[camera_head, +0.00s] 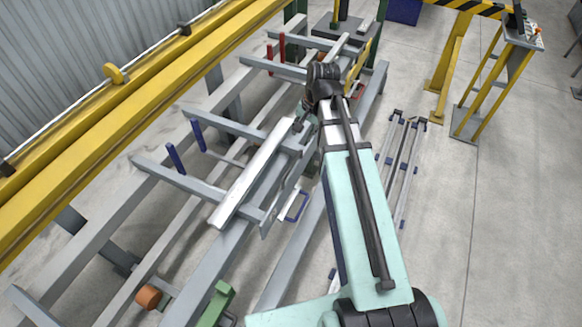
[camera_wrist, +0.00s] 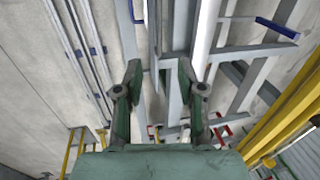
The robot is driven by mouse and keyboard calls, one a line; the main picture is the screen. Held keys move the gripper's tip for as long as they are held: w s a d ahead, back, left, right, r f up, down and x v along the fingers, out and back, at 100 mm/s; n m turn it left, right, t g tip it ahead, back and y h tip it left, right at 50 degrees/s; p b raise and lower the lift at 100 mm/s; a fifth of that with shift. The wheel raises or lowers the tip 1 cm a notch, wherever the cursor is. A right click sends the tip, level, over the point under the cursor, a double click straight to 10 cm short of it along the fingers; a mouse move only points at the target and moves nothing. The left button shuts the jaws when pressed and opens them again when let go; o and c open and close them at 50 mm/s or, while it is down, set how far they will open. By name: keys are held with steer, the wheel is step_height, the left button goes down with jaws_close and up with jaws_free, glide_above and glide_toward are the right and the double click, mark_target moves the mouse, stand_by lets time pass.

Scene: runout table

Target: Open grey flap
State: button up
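The grey flap (camera_head: 279,211) is a narrow plate on the near right side of the runout table, with a blue handle (camera_head: 297,206) on its right face. It stands steeply, and I cannot make out its hinge. In the wrist view, the blue handle (camera_wrist: 138,12) shows at the top edge, left of a thin grey strip that seems to be the flap. My gripper (camera_wrist: 159,76) is open, with its two fingers apart and nothing clearly held between them. The handle lies beyond the fingertips, towards the top of the picture. In the head view, my arm mostly hides the gripper.
A long white bar (camera_head: 252,175) lies across the table's grey arms, beside the flap. Blue posts (camera_head: 175,157) and red posts (camera_head: 281,46) stand up from the arms. A yellow beam (camera_head: 120,115) runs along the left. Grey rails (camera_head: 402,160) lie on the floor at right.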

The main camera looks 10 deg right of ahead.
mark_target(293, 164)
steer(key=p+x, duration=0.2)
steer(key=x, duration=1.5)
steer(key=shift+w+d+f+p, duration=0.1)
steer(key=shift+d+f+p, duration=0.05)
steer(key=shift+f+p, duration=0.2)
jaws_close()
